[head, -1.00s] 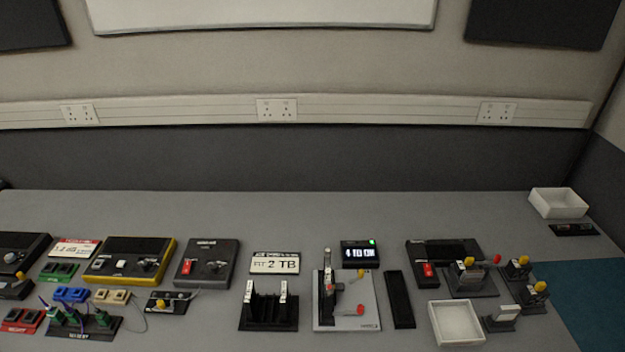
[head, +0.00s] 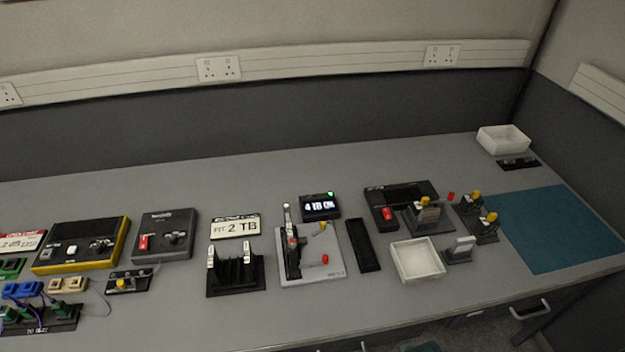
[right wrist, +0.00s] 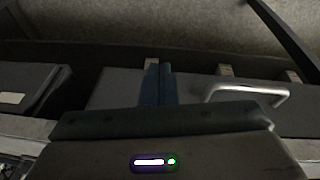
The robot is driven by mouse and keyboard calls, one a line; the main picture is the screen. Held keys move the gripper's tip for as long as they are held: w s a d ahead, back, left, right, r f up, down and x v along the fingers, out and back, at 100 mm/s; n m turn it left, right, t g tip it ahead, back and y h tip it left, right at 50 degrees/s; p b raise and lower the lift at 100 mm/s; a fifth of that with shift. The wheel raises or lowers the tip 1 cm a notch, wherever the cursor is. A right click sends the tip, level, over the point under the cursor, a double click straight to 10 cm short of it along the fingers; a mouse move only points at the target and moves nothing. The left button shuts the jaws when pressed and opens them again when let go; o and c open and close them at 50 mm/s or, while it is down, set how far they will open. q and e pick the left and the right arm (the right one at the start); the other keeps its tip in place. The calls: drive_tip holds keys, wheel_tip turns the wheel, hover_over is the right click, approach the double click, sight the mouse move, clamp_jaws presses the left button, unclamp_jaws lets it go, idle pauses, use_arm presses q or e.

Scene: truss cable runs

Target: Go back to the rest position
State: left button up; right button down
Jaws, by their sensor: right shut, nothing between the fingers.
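My right gripper (right wrist: 158,75) shows in the right wrist view, with its fingers together and nothing between them. It points toward a grey drawer front (right wrist: 110,88) with a pale bar handle (right wrist: 245,90). I cannot tell whether it touches the drawer front. Neither gripper shows in the head view, and my left gripper is in no view.
The grey bench (head: 330,185) carries devices, including a yellow-edged box (head: 82,246), a "4 TB" display (head: 320,206), a "FIT 2 TB" sign (head: 235,227) and a white tray (head: 418,277). A teal mat (head: 555,230) lies at the right. Drawers with handles (head: 530,310) are below.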

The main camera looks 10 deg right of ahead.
drive_tip(key=s+f+b, duration=0.2)
drive_tip(key=s+f, duration=0.2)
drive_tip(key=f, duration=0.8)
drive_tip(key=s+d+f+g+b, duration=0.1)
drive_tip(key=s+f, duration=0.4)
drive_tip(key=f, duration=0.7)
drive_tip(key=s+d+f+b, duration=0.1)
drive_tip(key=s+f+b, duration=0.2)
drive_tip(key=f, duration=0.9)
drive_tip(key=shift+s+d+f, duration=0.25)
drive_tip(key=shift+s+f, duration=0.05)
drive_tip(key=shift+s, duration=0.9)
drive_tip(key=c, duration=1.8)
unclamp_jaws()
drive_tip(key=s+f, duration=0.4)
drive_tip(key=s, duration=0.2)
drive_tip(key=shift+s+f+g+b, duration=0.35)
drive_tip(key=shift+g+b, duration=0.05)
drive_tip(key=shift+b, duration=0.05)
drive_tip(key=o, duration=0.3)
drive_tip(key=shift+s, duration=0.1)
drive_tip(key=shift+o, duration=0.7)
